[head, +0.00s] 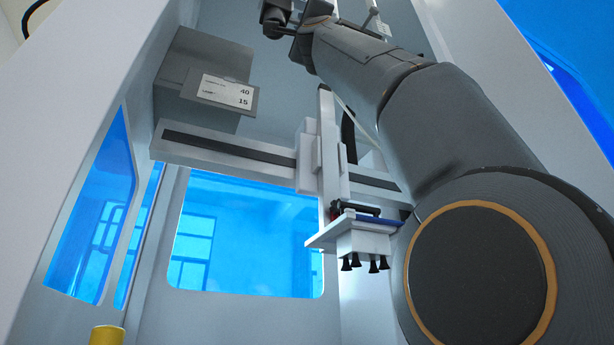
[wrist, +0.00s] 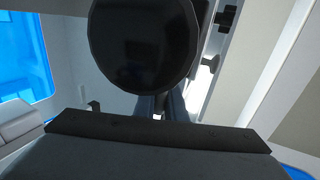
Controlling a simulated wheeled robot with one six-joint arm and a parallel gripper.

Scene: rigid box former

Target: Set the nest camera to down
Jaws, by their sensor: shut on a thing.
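My gripper (head: 284,28) is high up inside the machine, at the top edge of the head view, small and dark. It is shut on a dark part that I take to be the nest camera (head: 274,12), partly cut off by the frame edge. In the wrist view a large black round part (wrist: 145,45) fills the upper middle, just beyond the dark gripper body (wrist: 160,135). The fingertips and the exact place of contact are hidden there. I cannot tell which way the camera points.
A horizontal rail (head: 230,147) crosses below my arm and carries an upright slide. A white head with black suction cups (head: 364,247) hangs from it. A grey box with a label (head: 226,92) is at upper left. Blue windows (head: 245,235) lie behind.

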